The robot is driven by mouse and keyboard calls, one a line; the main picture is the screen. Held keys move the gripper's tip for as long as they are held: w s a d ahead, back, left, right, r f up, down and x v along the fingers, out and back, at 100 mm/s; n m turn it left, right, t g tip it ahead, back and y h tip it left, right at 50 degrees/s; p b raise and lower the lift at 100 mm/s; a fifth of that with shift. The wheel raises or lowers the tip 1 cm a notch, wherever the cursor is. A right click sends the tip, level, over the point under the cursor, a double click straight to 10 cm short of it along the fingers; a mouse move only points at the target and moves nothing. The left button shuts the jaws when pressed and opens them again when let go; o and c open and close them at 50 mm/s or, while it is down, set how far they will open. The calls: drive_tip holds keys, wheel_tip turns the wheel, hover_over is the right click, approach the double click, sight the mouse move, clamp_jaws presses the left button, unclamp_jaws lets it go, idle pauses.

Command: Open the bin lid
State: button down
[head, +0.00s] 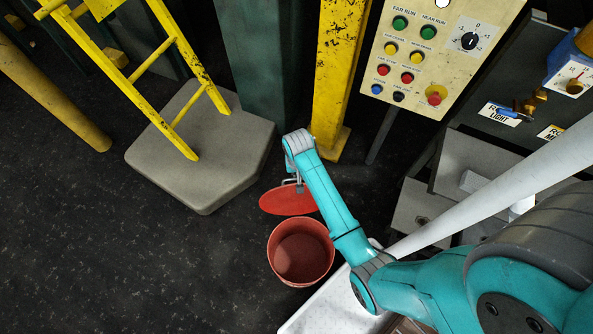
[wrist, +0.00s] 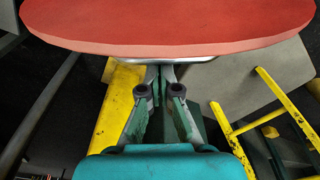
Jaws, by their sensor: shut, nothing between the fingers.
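The red bin (head: 301,254) stands on the dark floor with its mouth open, and I see into its empty-looking inside. Its red round lid (head: 283,203) is raised at the far side of the mouth, seen as a flat oval. The lid (wrist: 168,25) fills the top of the wrist view, with a grey metal strip (wrist: 112,57) along its lower edge. My gripper (head: 298,187) is at the lid, beyond the bin. In the wrist view its fingertips (wrist: 160,72) are together, just below the strip; I cannot tell whether they touch it.
A grey slab (head: 195,178) with a yellow ladder (head: 150,65) lies to the left. A yellow post (head: 335,80) and a button panel (head: 445,50) stand behind. Grey drawers (head: 420,205) are at the right. The floor at lower left is clear.

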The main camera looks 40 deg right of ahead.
drive_tip(key=shift+r, duration=0.1)
wheel_tip(320, 180, up, 12)
drive_tip(key=shift+s+a, duration=0.3)
drive_tip(key=shift+s, duration=0.15)
drive_tip(key=shift+s+f, duration=0.1)
drive_tip(key=shift+f, duration=0.1)
drive_tip(key=s+a+f+n+t, duration=0.2)
drive_tip(key=s+a+t, duration=0.15)
drive_tip(key=s, duration=0.35)
drive_tip(key=s+a+f+n+t, duration=0.2)
drive_tip(key=s+a+t, duration=0.1)
drive_tip(key=s+a, duration=0.3)
drive_tip(key=s+a+r+n+t, duration=0.1)
drive_tip(key=s+a+r+t, duration=0.1)
drive_tip(key=s+r, duration=0.6)
drive_tip(key=shift+s+t, duration=0.8)
drive_tip(key=shift+t, duration=0.05)
drive_tip(key=c, duration=1.6)
unclamp_jaws()
drive_tip(key=s+a+r+n+t, duration=0.1)
drive_tip(key=s+r, duration=0.6)
drive_tip(key=r, duration=0.7)
drive_tip(key=n+t, duration=0.1)
drive_tip(key=t, duration=0.1)
drive_tip(key=shift+s+a+t+y, duration=0.2)
drive_tip(key=shift+a+t+y, duration=0.1)
drive_tip(key=shift+a+t, duration=0.1)
drive_tip(key=shift+o, duration=0.6)
drive_tip(key=shift+r, duration=0.1)
